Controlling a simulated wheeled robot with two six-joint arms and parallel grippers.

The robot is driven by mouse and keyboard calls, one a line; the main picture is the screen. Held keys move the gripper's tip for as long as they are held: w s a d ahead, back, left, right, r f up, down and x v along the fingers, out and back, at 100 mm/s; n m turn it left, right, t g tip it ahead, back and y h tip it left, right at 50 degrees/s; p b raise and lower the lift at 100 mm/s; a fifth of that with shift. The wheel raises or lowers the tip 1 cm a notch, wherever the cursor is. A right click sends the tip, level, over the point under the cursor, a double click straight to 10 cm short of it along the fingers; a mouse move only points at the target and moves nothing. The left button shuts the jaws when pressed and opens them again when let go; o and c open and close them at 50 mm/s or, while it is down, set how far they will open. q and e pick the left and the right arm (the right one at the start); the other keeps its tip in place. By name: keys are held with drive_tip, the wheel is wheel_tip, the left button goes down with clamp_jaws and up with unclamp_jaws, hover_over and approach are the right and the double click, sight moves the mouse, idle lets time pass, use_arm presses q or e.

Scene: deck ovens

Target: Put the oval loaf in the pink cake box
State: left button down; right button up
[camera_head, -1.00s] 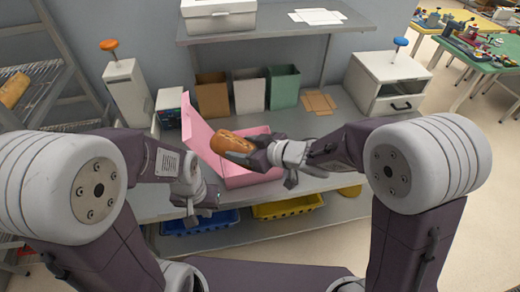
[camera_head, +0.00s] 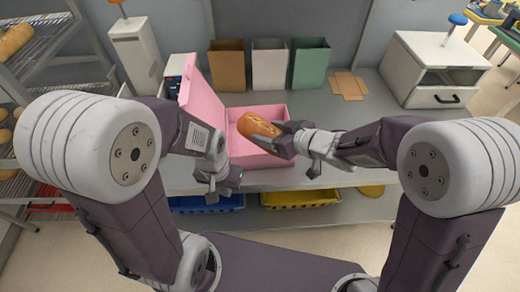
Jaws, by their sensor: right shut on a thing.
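The oval loaf (camera_head: 259,124) is golden brown with paler score marks. My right gripper (camera_head: 276,135) is shut on its right end and holds it over the opening of the pink cake box (camera_head: 276,111). I cannot tell how high the loaf is above the box floor. The box stands on the grey counter with its lid (camera_head: 201,92) raised at the left. My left gripper (camera_head: 219,192) hangs by the front left corner of the box, away from the loaf. Its fingers are too small and dark to show whether they are open. My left arm hides part of the lid.
Brown (camera_head: 227,66), white (camera_head: 269,64) and green (camera_head: 310,64) bags stand behind the box. Flat brown cardboard (camera_head: 349,86) and a white drawer cabinet (camera_head: 434,75) are to the right. Blue (camera_head: 206,204) and yellow (camera_head: 300,199) bins sit below the counter. A bread rack (camera_head: 40,50) stands at left.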

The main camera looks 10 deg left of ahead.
drive_tip(key=shift+a+f, duration=0.1)
drive_tip(key=shift+a, duration=0.1)
drive_tip(key=w+a+f, duration=0.2)
drive_tip(key=w, duration=0.1)
drive_tip(key=w+a+f, duration=0.2)
drive_tip(key=w, duration=0.1)
drive_tip(key=w+a+f, duration=0.2)
drive_tip(key=w, duration=0.1)
drive_tip(key=shift+w+a+f, duration=0.1)
drive_tip(key=shift+a+f, duration=0.15)
drive_tip(key=shift+f, duration=0.1)
drive_tip(key=shift+f+b, duration=0.45)
drive_tip(key=shift+f, duration=1.6)
drive_tip(key=o, duration=1.6)
drive_tip(key=shift+f, duration=0.1)
drive_tip(key=shift+r, duration=0.2)
drive_tip(key=v, duration=1.2)
drive_tip(key=shift+f, duration=0.1)
